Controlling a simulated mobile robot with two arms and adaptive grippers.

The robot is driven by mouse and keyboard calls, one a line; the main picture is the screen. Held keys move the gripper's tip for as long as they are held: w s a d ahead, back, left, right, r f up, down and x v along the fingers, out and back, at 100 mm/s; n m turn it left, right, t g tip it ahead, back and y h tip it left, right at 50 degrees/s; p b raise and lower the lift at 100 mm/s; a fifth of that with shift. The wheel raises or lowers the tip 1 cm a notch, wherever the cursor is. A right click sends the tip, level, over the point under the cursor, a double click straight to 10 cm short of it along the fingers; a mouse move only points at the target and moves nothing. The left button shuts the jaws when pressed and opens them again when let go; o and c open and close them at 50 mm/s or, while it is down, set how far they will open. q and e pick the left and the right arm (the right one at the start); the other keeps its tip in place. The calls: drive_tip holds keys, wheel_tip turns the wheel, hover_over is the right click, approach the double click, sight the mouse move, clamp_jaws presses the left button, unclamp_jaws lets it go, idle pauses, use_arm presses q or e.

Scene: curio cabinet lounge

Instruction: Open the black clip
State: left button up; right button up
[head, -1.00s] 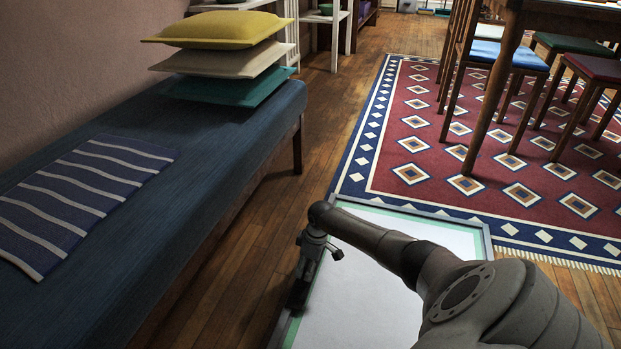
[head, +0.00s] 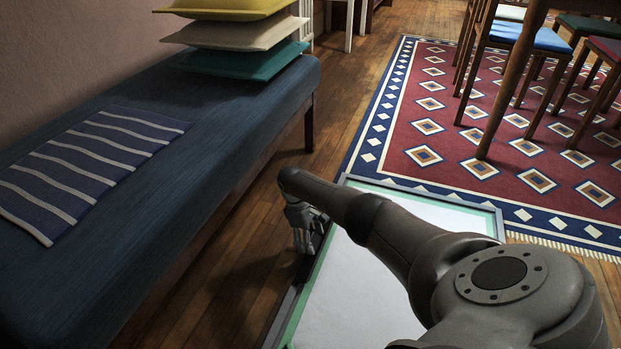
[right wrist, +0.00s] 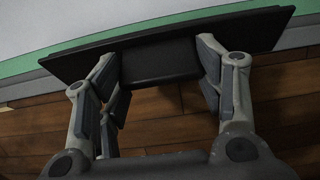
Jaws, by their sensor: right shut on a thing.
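The black clip shows in the right wrist view as a long dark bar with a broad tab (right wrist: 160,62). The bar runs along the edge of a flat framed panel with a green border (right wrist: 22,70). My right gripper (right wrist: 165,78) is shut on the tab, one finger on each side. In the head view my right gripper (head: 304,246) reaches down at the panel's left edge (head: 322,262); the clip is hard to make out there. I cannot tell whether the clip is open. My left gripper is not in view.
A blue bench (head: 210,125) runs along the left, with a striped cloth (head: 90,165) and stacked cushions (head: 245,62) on it. Bare wooden floor (head: 245,245) lies between bench and panel. A patterned rug (head: 430,125) with table and stools is beyond.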

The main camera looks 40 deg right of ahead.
drive_tip(key=o, duration=1)
drive_tip(key=v, duration=1.2)
drive_tip(key=shift+w, duration=0.1)
